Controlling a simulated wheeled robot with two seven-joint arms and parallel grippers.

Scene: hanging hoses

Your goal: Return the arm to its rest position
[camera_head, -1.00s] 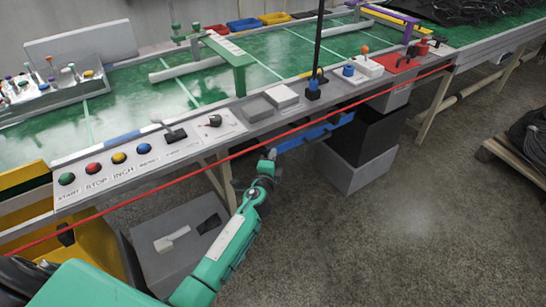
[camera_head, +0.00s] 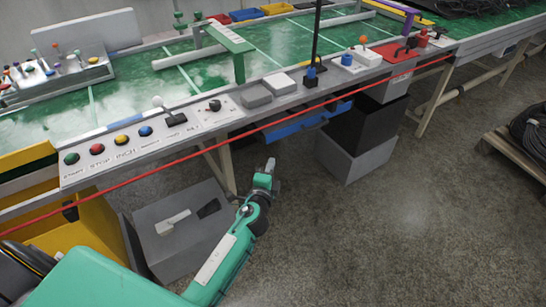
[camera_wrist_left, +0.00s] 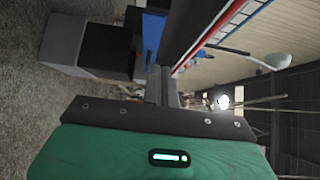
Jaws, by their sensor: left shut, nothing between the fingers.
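My left arm is teal and reaches in from the lower left of the head view. Its gripper (camera_head: 270,165) is in front of the bench's front edge, below the red cord, over the floor. The fingers are shut with nothing held. In the left wrist view the dark gripper body (camera_wrist_left: 150,118) fills the lower part, with the fingers (camera_wrist_left: 160,85) pointing up the picture. My right gripper is not in view.
A green-topped bench (camera_head: 150,95) carries a panel of coloured buttons (camera_head: 120,148). A red cord (camera_head: 290,118) runs along its front. A grey box (camera_head: 175,240) stands under it at left, a black and grey stack (camera_head: 360,150) at right.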

